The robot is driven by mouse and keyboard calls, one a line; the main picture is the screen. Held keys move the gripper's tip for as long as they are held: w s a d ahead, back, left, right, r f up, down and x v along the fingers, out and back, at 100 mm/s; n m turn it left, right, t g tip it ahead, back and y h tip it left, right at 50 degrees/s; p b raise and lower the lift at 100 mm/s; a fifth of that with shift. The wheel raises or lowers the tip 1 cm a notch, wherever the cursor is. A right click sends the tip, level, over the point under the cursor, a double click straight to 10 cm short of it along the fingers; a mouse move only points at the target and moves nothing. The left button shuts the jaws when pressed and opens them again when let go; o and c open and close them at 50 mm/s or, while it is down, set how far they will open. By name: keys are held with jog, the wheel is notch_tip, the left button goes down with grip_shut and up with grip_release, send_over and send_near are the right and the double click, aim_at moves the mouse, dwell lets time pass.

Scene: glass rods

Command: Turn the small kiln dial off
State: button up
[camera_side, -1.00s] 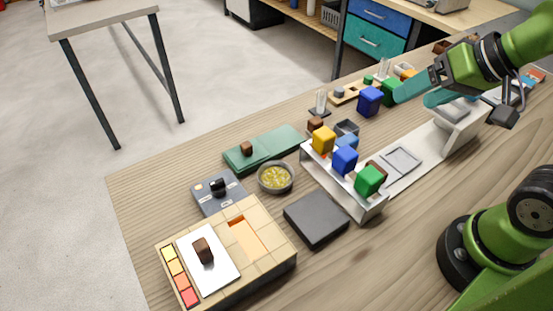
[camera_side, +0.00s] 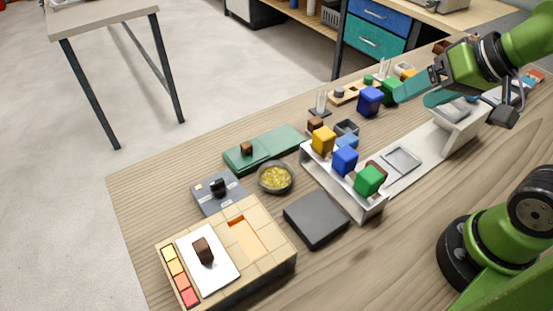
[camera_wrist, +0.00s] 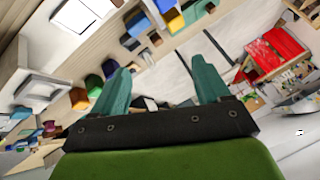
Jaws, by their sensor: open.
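A small brick kiln (camera_side: 275,257) sits at the near left corner of the table, with a white plate (camera_side: 222,272) bearing a dark brown block on top and a yellow-to-red strip along its left edge. Behind it is a grey control box (camera_side: 206,204) with a black dial (camera_side: 218,187); the dial's setting is too small to read. My gripper (camera_side: 420,93) is at the upper right, far from the dial, above the table's far end. In the wrist view its teal fingers (camera_wrist: 163,70) are spread with nothing held. The kiln and dial are not recognisable in that view.
A white rack (camera_side: 340,190) with coloured blocks stands between my gripper and the dial. Bare wood lies in front of the slab.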

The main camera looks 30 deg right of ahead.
jog(key=shift+f, duration=0.1)
jog(key=shift+c, duration=1.2)
jog(key=shift+n+g, duration=0.4)
jog(key=shift+g, duration=0.5)
jog(key=w+a, duration=0.1)
jog(key=w+a+f, duration=0.1)
jog(key=w+a, duration=0.1)
jog(key=shift+w+f, duration=0.25)
jog(key=c, duration=0.4)
jog(key=m+g+y, duration=0.2)
jog(key=m+g, duration=0.3)
jog(key=m, duration=1)
send_over(218, 181)
jog(key=d, duration=0.7)
notch_tip(218, 181, down, 2)
jog(key=x, duration=1.6)
jog(key=shift+s+a+f, duration=0.15)
jog(key=shift+s+a, duration=0.1)
jog(key=shift+a, duration=0.15)
grip_shut()
